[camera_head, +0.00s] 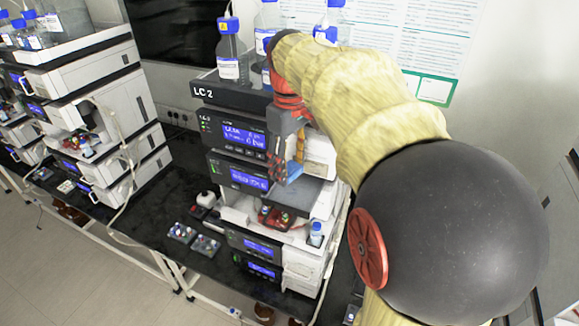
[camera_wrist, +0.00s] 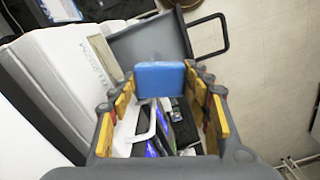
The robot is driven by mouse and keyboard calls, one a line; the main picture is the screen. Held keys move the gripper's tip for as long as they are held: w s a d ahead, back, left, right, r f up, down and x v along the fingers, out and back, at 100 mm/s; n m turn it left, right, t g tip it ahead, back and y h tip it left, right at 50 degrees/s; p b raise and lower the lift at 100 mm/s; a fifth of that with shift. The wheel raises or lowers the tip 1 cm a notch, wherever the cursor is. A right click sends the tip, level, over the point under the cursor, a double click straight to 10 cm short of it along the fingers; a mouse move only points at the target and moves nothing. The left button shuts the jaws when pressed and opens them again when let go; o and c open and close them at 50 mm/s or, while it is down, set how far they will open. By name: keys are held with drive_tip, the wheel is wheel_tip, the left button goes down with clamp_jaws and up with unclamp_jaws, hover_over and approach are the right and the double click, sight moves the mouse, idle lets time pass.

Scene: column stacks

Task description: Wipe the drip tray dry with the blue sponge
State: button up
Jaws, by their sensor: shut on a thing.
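My gripper (camera_head: 288,168) is in front of the middle of the LC 2 stack, beside the blue screens. In the wrist view my gripper (camera_wrist: 162,88) is shut on the blue sponge (camera_wrist: 160,79), which spans between the fingertips. A dark grey, flat tray-like panel (camera_wrist: 130,46) lies beyond the sponge; it looks like the drip tray. In the head view a grey surface (camera_head: 303,194) shows below my gripper, probably the same tray. I cannot tell whether the sponge touches it. No liquid can be made out on it.
The LC 2 stack (camera_head: 243,97) carries several blue-capped bottles (camera_head: 230,50) on top. A small bottle (camera_head: 316,234) stands on a lower open shelf. Vial racks (camera_head: 193,240) sit on the black bench to the left. Another stack (camera_head: 95,100) stands further left.

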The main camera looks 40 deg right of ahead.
drive_tip(key=shift+r+p, duration=1.15)
drive_tip(key=shift+r, duration=0.35)
drive_tip(key=shift+d+f, duration=0.1)
drive_tip(key=shift+f, duration=0.05)
drive_tip(key=shift+s+d+f+b, duration=0.25)
drive_tip(key=shift+s+b, duration=0.1)
drive_tip(key=shift+s+d+f, duration=0.25)
drive_tip(key=shift+s+d, duration=0.2)
drive_tip(key=shift+s, duration=0.05)
drive_tip(key=shift+f+b, duration=0.15)
drive_tip(key=shift+b, duration=0.2)
drive_tip(key=b, duration=0.4)
hover_over(298, 193)
drive_tip(key=shift+s+f, duration=0.1)
drive_tip(key=shift+f, duration=2.75)
drive_tip(key=shift+f+b, duration=0.55)
drive_tip(key=shift+f, duration=0.5)
